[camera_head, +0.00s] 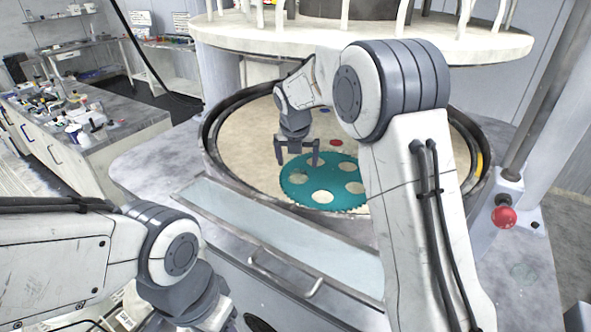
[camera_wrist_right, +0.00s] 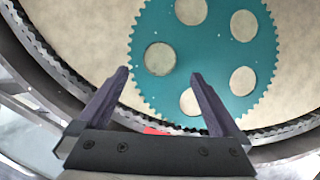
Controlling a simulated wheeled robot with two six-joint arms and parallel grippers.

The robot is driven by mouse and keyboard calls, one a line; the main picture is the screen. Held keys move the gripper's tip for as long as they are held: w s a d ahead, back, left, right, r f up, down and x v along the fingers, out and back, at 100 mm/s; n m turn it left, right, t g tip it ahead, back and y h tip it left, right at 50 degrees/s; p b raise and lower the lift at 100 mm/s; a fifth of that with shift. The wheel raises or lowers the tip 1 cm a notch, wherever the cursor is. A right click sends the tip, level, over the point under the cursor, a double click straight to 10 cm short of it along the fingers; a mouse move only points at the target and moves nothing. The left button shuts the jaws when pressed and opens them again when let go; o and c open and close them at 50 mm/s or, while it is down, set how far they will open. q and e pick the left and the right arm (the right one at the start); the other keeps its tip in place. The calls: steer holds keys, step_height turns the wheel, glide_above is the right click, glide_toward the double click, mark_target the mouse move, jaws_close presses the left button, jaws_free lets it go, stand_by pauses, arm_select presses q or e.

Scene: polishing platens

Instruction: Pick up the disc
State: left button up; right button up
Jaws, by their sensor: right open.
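My right gripper (camera_head: 298,165) is open, pointing down over the platen beside the upper left edge of a teal toothed carrier with round holes (camera_head: 295,178). In the right wrist view its fingers (camera_wrist_right: 160,74) are spread, and the carrier (camera_wrist_right: 207,72) lies beyond them. A small red disc (camera_head: 336,142) lies on the beige platen, right of the gripper. A blue disc (camera_head: 325,110) lies farther back. A red patch (camera_wrist_right: 153,131) shows between the fingers, partly hidden by the gripper body; I cannot tell which object it is. My left gripper's fingers are out of view.
A dark raised rim (camera_head: 212,165) rings the platen (camera_head: 240,135); it also shows close below the fingers in the wrist view. A large round upper plate (camera_head: 300,38) overhangs the back. A red button (camera_head: 504,217) is at the right. A cluttered bench (camera_head: 130,118) stands at left.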

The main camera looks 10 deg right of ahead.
mark_target(298, 176)
steer(key=p+x, duration=0.2)
steer(key=x, duration=0.3)
steer(key=shift+f, duration=0.3)
steer(key=shift+w+f, duration=0.1)
steer(key=shift+f, duration=0.35)
steer(key=shift+f, duration=0.15)
steer(key=c, duration=1.5)
